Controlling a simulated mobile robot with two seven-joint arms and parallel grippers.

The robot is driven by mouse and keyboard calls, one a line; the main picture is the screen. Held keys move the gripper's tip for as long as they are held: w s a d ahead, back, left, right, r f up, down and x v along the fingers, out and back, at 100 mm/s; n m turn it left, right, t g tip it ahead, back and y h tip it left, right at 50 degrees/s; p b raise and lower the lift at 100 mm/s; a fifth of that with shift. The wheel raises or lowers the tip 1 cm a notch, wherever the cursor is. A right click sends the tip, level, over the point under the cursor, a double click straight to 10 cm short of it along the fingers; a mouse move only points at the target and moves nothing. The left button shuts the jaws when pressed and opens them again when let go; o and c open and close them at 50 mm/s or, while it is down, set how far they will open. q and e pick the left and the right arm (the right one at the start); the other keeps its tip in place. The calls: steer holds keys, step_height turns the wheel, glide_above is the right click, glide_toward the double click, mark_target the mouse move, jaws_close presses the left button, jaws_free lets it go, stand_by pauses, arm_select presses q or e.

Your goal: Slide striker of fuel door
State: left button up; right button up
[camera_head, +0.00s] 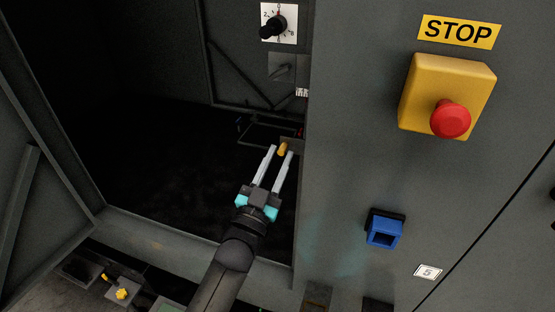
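My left gripper (280,153) reaches up from the bottom into the open enclosure, close to its right-hand wall. Its two pale fingers stand apart. A small yellow-orange piece (282,149) shows between the fingertips, next to a dark bracket on the right side of the opening; it may be the striker. I cannot tell whether either finger touches it. No part clearly reads as the fuel door. My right gripper is out of view.
An enclosure panel on the right carries a yellow box with a red stop button (450,119) and a blue square fitting (384,232). A black rotary knob (273,28) sits at the top. A yellow knob (122,293) lies low left. The dark interior left of the gripper looks open.

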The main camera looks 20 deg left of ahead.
arm_select(q)
jaws_close()
stand_by(1.1)
